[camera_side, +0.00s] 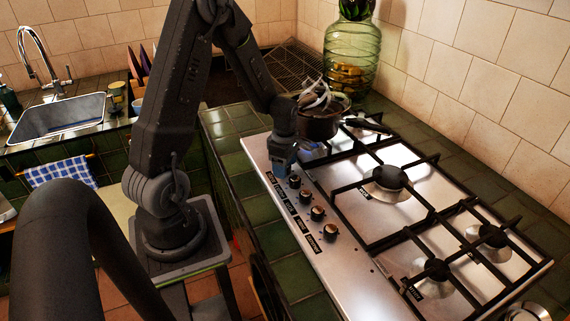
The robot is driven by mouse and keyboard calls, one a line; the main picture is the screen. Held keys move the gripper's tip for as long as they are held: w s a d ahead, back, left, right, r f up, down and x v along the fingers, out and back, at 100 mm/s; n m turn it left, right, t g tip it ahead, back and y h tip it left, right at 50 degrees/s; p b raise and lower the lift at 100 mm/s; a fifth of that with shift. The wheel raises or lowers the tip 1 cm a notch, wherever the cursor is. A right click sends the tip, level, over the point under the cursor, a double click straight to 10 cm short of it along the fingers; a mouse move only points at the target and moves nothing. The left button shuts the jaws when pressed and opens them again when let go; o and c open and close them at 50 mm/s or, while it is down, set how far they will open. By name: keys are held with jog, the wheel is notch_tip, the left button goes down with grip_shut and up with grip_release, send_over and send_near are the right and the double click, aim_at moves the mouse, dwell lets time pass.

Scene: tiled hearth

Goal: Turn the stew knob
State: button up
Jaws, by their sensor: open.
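The stove (352,262) has a row of several dark knobs along its left edge, each beside a small black label. The visible knobs run from the far one (294,181) to the near one (330,232). The label print is too small to read, so I cannot tell which knob is the stew knob. My gripper (283,174) points down at the far end of the knob row, close to the farthest knobs. It is open. The gripper hides part of that end, and I cannot tell whether it touches a knob.
A dark pot (320,127) stands on the far burner, just behind my gripper. Black pan grates (375,241) rise above the stove top. A green glass jar (352,52) stands at the back. A sink (57,117) and blue checked towel (62,168) are at left.

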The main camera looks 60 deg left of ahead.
jog(key=shift+c, duration=0.3)
jog(key=c, duration=0.9)
jog(key=shift+o, duration=0.2)
